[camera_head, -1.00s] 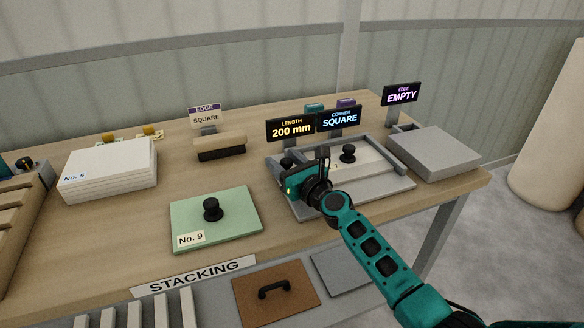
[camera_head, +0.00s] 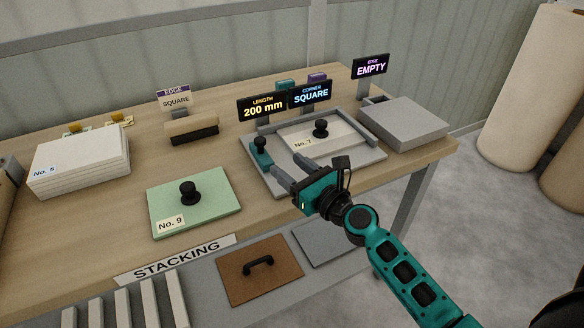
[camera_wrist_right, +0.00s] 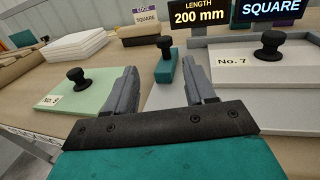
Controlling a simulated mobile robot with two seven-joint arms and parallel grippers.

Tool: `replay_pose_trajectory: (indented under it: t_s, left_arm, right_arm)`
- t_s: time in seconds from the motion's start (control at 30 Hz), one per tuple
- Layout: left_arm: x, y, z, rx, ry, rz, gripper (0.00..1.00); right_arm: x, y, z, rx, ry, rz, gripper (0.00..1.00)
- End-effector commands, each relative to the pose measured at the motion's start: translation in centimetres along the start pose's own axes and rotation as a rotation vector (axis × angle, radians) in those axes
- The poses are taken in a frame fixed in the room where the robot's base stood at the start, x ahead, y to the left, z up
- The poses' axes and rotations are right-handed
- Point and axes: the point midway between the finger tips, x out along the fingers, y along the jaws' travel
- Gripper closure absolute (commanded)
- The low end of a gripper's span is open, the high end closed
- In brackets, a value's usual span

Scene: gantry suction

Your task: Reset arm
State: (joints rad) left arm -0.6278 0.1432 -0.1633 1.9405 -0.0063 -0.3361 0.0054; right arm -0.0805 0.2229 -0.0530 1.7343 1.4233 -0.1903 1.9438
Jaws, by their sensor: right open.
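My right gripper (camera_head: 292,170) is open and empty, over the front edge of the grey fixture (camera_head: 280,185). Its two grey fingers point toward the back of the table; they also show in the right wrist view (camera_wrist_right: 163,85). Beyond the fingertips stands a teal block with a black knob (camera_head: 261,150), at the fixture's left side, apart from the fingers. A white plate labelled No. 7 (camera_head: 340,139) with a black knob lies in the fixture. My left gripper is not in view.
A green plate labelled No. 9 (camera_head: 215,200) lies to the left. A white stack (camera_head: 85,155), an edge block (camera_head: 190,127) and a grey box (camera_head: 405,120) stand on the table. Signs (camera_head: 262,107) rise behind the fixture. A brown panel with a handle (camera_head: 285,275) lies below the front edge.

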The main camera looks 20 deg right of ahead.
Motion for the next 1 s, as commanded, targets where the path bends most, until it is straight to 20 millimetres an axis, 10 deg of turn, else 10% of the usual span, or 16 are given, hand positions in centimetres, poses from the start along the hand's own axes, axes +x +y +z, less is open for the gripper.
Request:
replay_pose_trajectory:
  t_s: [0.53,0.8,1.0]
  left_arm:
    - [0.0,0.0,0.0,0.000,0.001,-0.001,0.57]
    - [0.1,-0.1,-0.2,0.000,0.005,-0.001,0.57]
    - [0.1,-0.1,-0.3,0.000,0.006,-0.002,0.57]
  right_arm:
    - [-0.7,2.0,-0.2,-0.159,0.023,0.071,0.45]
    - [-7.1,10.9,-3.6,-1.119,0.112,0.510,0.45]
    - [-14.1,12.9,-6.8,-1.829,0.146,0.925,0.45]
